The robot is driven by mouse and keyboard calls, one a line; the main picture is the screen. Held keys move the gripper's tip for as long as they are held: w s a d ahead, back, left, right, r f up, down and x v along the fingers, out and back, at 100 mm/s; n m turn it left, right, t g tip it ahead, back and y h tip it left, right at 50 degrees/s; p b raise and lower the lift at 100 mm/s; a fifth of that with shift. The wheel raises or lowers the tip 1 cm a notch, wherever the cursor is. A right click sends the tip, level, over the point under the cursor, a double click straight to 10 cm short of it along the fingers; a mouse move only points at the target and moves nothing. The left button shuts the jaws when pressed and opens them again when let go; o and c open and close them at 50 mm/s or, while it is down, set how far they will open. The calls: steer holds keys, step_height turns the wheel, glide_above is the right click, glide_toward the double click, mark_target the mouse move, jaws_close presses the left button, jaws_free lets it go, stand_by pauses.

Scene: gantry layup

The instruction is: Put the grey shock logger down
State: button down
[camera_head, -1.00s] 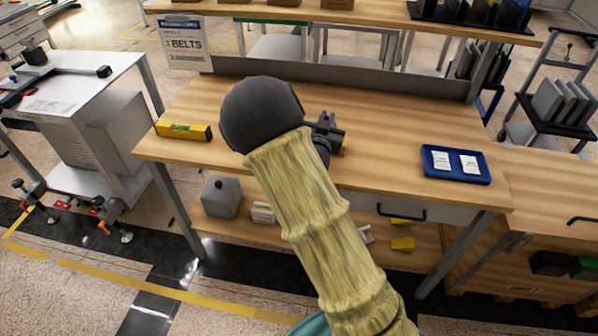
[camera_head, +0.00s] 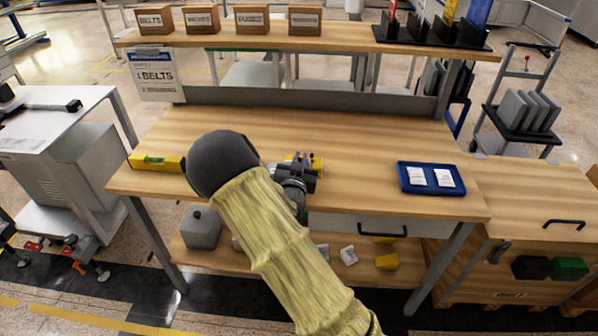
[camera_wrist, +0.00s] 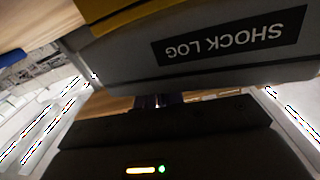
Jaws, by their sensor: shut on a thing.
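My gripper (camera_head: 300,174) is over the front middle of the wooden workbench (camera_head: 370,150), shut on the grey shock logger. In the wrist view the shock logger (camera_wrist: 200,62) fills the upper part, a grey body with a yellow band and a black label reading SHOCK LOG upside down. It sits between my two fingers. In the head view only a yellow part of the logger (camera_head: 316,161) shows past my gripper; the rest is hidden. I cannot tell whether its underside touches the bench top.
A yellow spirit level (camera_head: 156,162) lies at the bench's left front. A blue tray (camera_head: 408,188) with two white cards lies at the right. An upright board (camera_head: 320,101) runs along the back, under a shelf with small boxes. Bare wood lies between gripper and tray.

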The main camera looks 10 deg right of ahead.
steer(key=f, duration=0.3)
steer(key=shift+w+a+f, duration=0.15)
steer(key=shift+a+f, duration=0.05)
steer(key=shift+f, duration=0.15)
steer(key=shift+a+f, duration=0.1)
steer(key=shift+f, duration=0.1)
steer(key=shift+s+d, duration=0.2)
steer(key=shift+d, duration=0.4)
steer(key=shift+f, duration=0.1)
steer(key=c, duration=1.5)
jaws_free()
steer(key=shift+a, duration=0.2)
steer(key=shift+s, duration=0.1)
steer(key=shift+a, duration=0.1)
steer(key=b+v, duration=0.1)
steer(key=v, duration=1.1)
